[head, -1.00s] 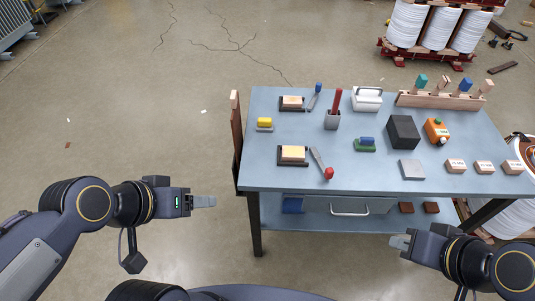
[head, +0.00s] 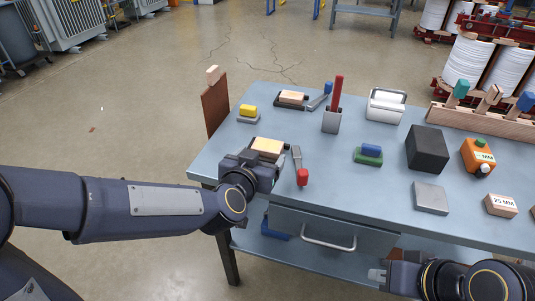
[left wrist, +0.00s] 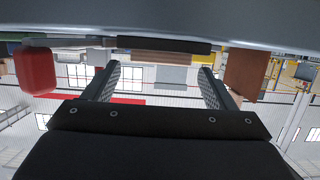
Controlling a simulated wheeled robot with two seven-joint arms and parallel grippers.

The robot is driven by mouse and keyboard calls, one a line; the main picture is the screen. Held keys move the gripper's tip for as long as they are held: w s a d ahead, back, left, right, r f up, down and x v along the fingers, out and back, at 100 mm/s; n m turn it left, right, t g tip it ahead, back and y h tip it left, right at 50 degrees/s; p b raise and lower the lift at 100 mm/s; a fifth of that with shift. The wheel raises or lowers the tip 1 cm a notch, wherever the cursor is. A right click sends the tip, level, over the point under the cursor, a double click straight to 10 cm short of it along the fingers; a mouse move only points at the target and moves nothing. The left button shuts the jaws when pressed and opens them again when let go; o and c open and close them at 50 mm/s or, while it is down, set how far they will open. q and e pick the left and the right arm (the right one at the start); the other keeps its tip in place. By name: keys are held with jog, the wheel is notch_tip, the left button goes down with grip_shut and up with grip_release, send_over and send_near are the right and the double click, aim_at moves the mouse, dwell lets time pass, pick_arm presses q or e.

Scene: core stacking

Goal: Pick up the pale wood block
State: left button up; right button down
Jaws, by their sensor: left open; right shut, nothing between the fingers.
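A pale wood block (head: 267,146) lies on a dark tray near the table's front left edge. My left gripper (head: 262,160) is at the near side of this block and partly hides the tray. In the left wrist view, which is upside down, my left gripper (left wrist: 158,68) is open. The tray's dark edge (left wrist: 165,45) and a brownish block face (left wrist: 160,57) show beyond and between its fingers; I cannot tell if they touch. My right gripper (head: 377,275) is shut and empty, low in front of the table.
A red-handled tool (head: 302,176) lies right of the tray; its red end (left wrist: 35,70) shows in the wrist view. A brown upright panel (head: 215,108) stands at the table's left. Another wood block (head: 292,97) sits on a tray behind.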

aim_at(267, 146)
pick_arm(q)
jog(key=x, duration=0.1)
jog(key=b+x, duration=0.1)
jog(key=x, duration=0.3)
jog(key=shift+w+r, duration=0.1)
jog(key=shift+r, duration=0.2)
jog(key=c, duration=0.8)
